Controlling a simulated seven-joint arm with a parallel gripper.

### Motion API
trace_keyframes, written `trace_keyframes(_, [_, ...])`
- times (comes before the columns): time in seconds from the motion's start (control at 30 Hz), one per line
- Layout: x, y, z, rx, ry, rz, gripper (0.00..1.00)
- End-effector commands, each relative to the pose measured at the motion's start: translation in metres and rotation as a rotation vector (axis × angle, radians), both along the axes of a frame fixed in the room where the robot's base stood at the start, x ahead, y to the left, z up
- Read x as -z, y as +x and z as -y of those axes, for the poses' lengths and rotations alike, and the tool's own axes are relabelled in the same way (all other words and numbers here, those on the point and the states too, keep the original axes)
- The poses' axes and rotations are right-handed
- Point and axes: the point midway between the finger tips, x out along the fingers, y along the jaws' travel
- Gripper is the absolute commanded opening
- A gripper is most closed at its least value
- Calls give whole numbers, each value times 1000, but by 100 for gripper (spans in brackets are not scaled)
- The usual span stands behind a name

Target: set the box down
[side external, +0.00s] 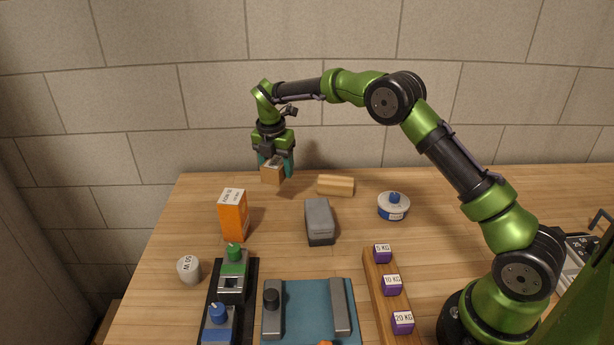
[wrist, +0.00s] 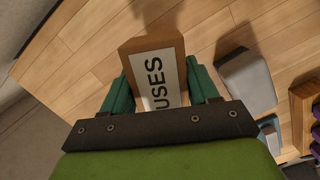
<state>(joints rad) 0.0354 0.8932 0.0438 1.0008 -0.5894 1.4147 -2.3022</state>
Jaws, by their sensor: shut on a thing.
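A brown box (wrist: 152,44) with a white label reading "USES", its first part hidden, is between the teal fingers of my gripper (wrist: 160,82) in the wrist view. My gripper is shut on its sides. In the side external view my gripper (side external: 275,162) points down near the far left edge of the wooden table, with the box (side external: 271,175) low between its fingers. I cannot tell whether the box touches the table or hangs just above it.
A wooden block (side external: 335,185) lies to the right of the box. An orange carton (side external: 233,216) and a grey block (side external: 319,221) stand nearer. A blue-white tin (side external: 393,206) is further right. Bare tabletop (side external: 275,212) lies between the carton and grey block.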

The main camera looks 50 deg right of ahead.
Motion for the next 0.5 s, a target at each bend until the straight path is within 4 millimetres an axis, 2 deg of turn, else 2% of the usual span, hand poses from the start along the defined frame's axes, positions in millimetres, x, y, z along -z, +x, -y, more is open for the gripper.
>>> trace_keyframes(0.13, [-18, 0, 16, 28, -1, 7, 27])
trace_keyframes(0.23, [-32, -5, 45, 78, -3, 23, 27])
trace_keyframes(0.37, [-44, -29, 101, 181, -4, 20, 27])
trace_keyframes(0.5, [-50, -72, 164, 326, -4, 13, 27])
